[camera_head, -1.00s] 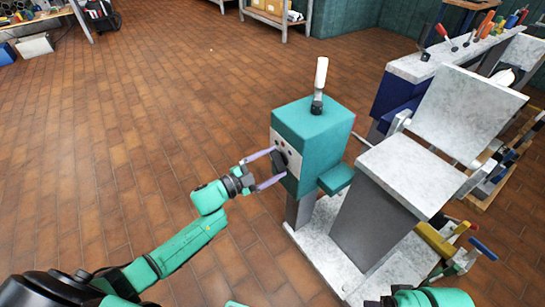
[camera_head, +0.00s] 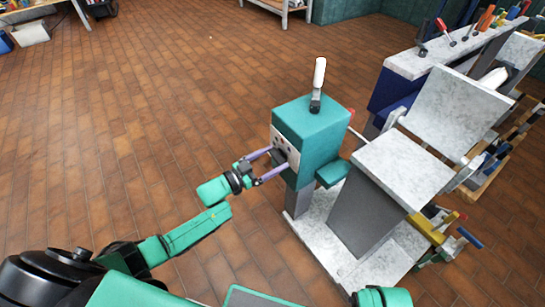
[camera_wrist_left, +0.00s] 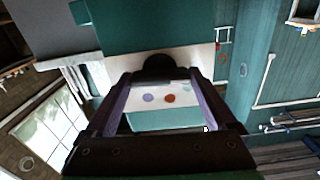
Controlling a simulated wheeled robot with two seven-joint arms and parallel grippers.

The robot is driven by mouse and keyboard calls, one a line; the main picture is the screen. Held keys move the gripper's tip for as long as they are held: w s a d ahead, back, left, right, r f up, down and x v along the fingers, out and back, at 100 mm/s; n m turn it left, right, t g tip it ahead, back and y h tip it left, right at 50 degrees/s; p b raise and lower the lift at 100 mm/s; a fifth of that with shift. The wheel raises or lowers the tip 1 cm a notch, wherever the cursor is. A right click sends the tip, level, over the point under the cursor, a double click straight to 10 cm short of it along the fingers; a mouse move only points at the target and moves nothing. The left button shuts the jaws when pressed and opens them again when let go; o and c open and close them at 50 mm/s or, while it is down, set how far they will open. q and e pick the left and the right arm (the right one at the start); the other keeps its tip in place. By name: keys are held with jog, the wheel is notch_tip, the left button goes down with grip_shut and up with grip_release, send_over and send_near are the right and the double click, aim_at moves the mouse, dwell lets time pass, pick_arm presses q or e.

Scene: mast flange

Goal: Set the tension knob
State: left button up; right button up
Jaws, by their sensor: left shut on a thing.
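A teal box machine (camera_head: 318,128) on a grey post carries a pale front panel. A dark round knob (camera_wrist_left: 158,67) sits on that panel. My left gripper (camera_head: 278,160) reaches the panel from the left in the head view, with its purple fingers shut on the knob, one on each side. In the left wrist view a purple dot and an orange dot show on the panel (camera_wrist_left: 135,97) between the fingers. My right gripper is out of view; only a bit of teal arm shows at the bottom edge.
A white-handled lever (camera_head: 318,82) stands upright on the box. A marble-topped grey stand (camera_head: 402,168) and a blue bench with tools (camera_head: 420,62) are to the right. The tiled floor (camera_head: 150,120) at left is clear.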

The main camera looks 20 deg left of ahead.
pick_arm(q)
jog(key=shift+n, duration=0.3)
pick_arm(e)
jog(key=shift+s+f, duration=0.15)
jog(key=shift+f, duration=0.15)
pick_arm(q)
jog(key=o, duration=1.1)
jog(key=shift+c, duration=0.2)
jog(key=shift+s+a, duration=0.1)
jog(key=p+v, duration=0.2)
jog(key=v, duration=1.2)
jog(key=shift+p, duration=0.35)
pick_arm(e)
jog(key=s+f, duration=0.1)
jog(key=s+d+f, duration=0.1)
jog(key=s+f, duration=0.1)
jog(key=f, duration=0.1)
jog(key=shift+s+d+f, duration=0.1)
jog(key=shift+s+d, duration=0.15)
pick_arm(q)
jog(key=shift+s+a, duration=0.1)
jog(key=shift+s, duration=0.05)
